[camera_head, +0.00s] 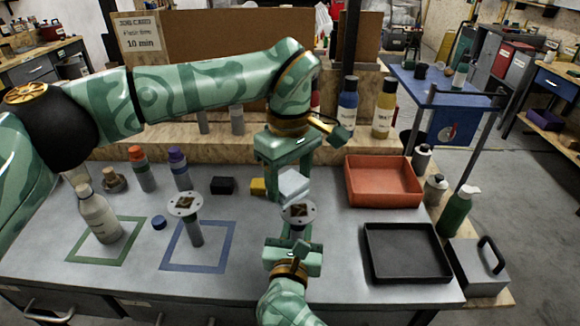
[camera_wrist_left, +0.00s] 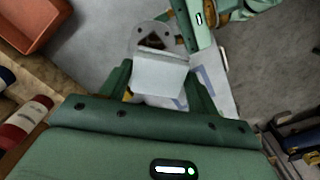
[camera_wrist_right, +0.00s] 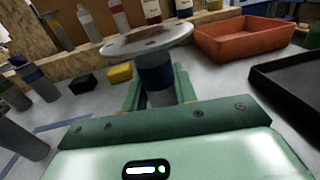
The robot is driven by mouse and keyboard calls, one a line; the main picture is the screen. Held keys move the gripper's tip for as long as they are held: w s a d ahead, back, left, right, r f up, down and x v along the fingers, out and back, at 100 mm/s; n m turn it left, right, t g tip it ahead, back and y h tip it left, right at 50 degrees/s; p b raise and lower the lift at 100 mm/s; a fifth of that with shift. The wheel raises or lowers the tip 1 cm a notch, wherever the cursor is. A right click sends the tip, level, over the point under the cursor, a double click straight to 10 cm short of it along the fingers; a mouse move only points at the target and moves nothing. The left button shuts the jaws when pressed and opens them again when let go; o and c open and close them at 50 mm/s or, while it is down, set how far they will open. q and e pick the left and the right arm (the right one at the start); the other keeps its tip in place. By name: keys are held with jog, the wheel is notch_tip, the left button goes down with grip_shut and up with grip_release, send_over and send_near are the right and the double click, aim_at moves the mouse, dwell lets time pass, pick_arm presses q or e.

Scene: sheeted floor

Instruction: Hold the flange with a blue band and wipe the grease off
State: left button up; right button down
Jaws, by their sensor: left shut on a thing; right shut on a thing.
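My right gripper (camera_head: 295,249) is shut on the stem of a flange (camera_head: 299,213). It holds this flange upright, disc on top. A dark blue band (camera_wrist_right: 156,78) around the stem shows in the right wrist view. A brown grease patch lies on the disc. My left gripper (camera_head: 288,172) points down and is shut on a white folded cloth (camera_head: 294,187), which also shows in the left wrist view (camera_wrist_left: 159,73). The cloth is at the disc's far edge; I cannot tell if they touch. A second flange (camera_head: 186,205), also with a brown patch, stands in the blue outline.
A red tray (camera_head: 351,193) and a black tray (camera_head: 370,266) lie at the right. A white bottle (camera_head: 98,217) stands in the green outline (camera_head: 77,259). A blue cap (camera_head: 158,222), black block (camera_head: 223,185) and yellow block (camera_head: 258,187) lie nearby. The front middle-left is clear.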

pick_arm(q)
jog(key=shift+f, duration=1.6)
jog(key=shift+d+f, duration=0.45)
jog(key=shift+f, duration=0.1)
jog(key=shift+w+d, duration=0.15)
jog(key=shift+d, duration=1.35)
jog(key=shift+a, duration=2.05)
jog(key=shift+d+r, duration=0.15)
jog(key=shift+r, duration=3.8)
jog(key=shift+f, duration=0.15)
